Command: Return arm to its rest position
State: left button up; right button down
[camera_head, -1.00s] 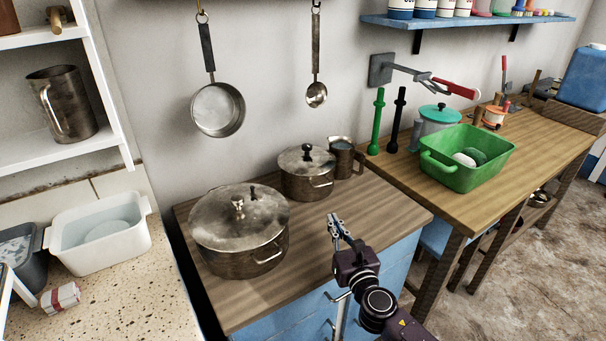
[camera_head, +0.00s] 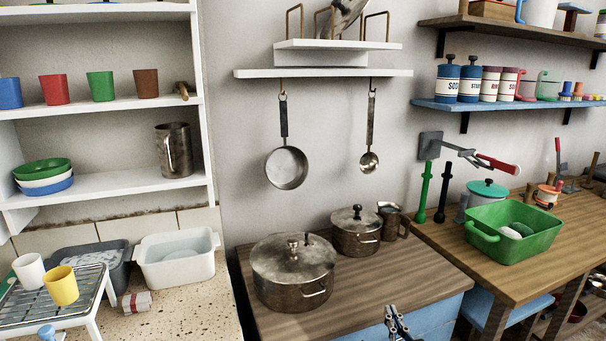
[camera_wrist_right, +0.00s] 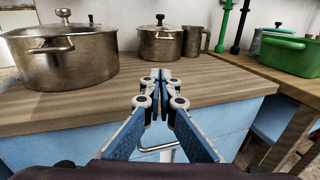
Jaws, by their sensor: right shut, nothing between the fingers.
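My right gripper (camera_head: 396,322) shows at the bottom edge of the head view, in front of the blue cabinet with the wooden top. In the right wrist view my right gripper (camera_wrist_right: 164,74) points at the front edge of the wooden counter (camera_wrist_right: 215,84). Its fingers are shut with nothing between them. The rest of my right arm is below the head view. My left gripper is in neither view.
A large lidded pot (camera_head: 293,275), a smaller lidded pot (camera_head: 356,232) and a metal jug (camera_head: 393,222) stand on the counter. A green basin (camera_head: 515,232) sits on the right table. A white basin (camera_head: 176,262) stands on the left speckled top. The counter's front right is clear.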

jog(key=s+d+f+m+g+h, duration=0.1)
jog(key=s+d+f+m+g, duration=0.15)
jog(key=s+f+m, duration=0.65)
jog(key=s+d+f+m+g, duration=0.1)
jog(key=s+f+m+g, duration=0.15)
jog(key=f, duration=1.35)
jog(key=s+d+f+m+g+h, duration=0.15)
jog(key=s+f+m+g, duration=0.35)
jog(key=f, duration=0.7)
jog(key=s+a+f+m+g, duration=0.1)
jog(key=s+f+m, duration=0.4)
jog(key=s, duration=0.9)
jog(key=s+a+f+m+g+y, duration=0.1)
jog(key=s+f+m+g, duration=0.2)
jog(key=s, duration=1)
jog(key=s+a+f+m+g, duration=0.1)
jog(key=s+f+m+g, duration=0.2)
jog(key=s+f+m, duration=0.6)
jog(key=s+f, duration=0.2)
jog(key=s, duration=0.3)
jog(key=shift+s, duration=0.3)
jog(key=shift+a+m+y, duration=0.1)
jog(key=shift+m+y, duration=0.15)
